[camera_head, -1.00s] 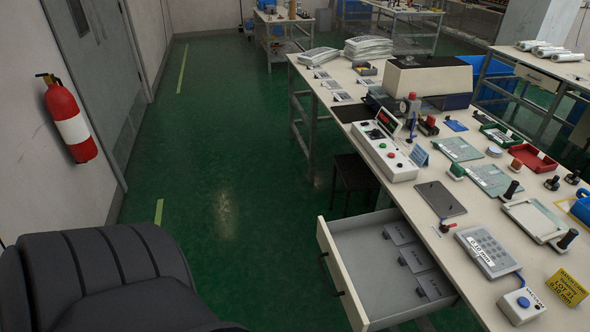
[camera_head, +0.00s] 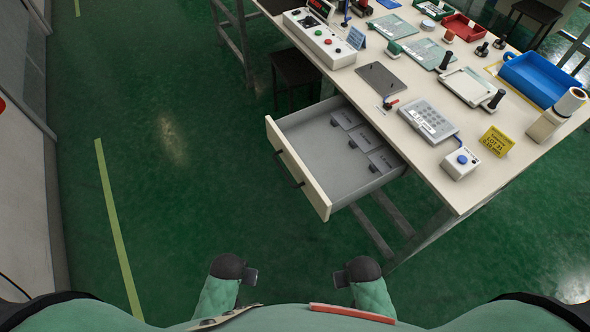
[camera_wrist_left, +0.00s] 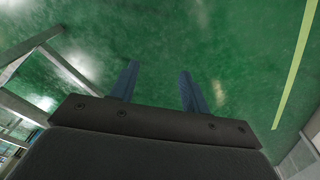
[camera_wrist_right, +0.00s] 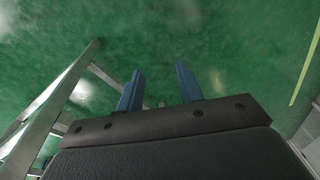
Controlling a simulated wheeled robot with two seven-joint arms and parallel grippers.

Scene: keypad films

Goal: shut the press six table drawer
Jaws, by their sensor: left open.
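The table drawer (camera_head: 300,166) is pulled out from under the near left end of the workbench (camera_head: 455,190). Its cream front carries a dark bar handle (camera_head: 289,170) and faces left, towards the open floor. Several grey plates with small dark tabs (camera_head: 362,138) lie inside along its bench side. My left gripper (camera_head: 251,276) and my right gripper (camera_head: 338,278) are low in the head view, nearer to me than the drawer and touching nothing. In the left wrist view (camera_wrist_left: 158,72) and right wrist view (camera_wrist_right: 159,70) the fingers stand apart, empty, over green floor.
On the benchtop stand a button box (camera_head: 320,38), a keypad unit (camera_head: 428,120), a yellow sign (camera_head: 497,141) and a blue tray (camera_head: 540,78). A dark stool (camera_head: 297,70) stands beyond the drawer. The floor left of the drawer is clear.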

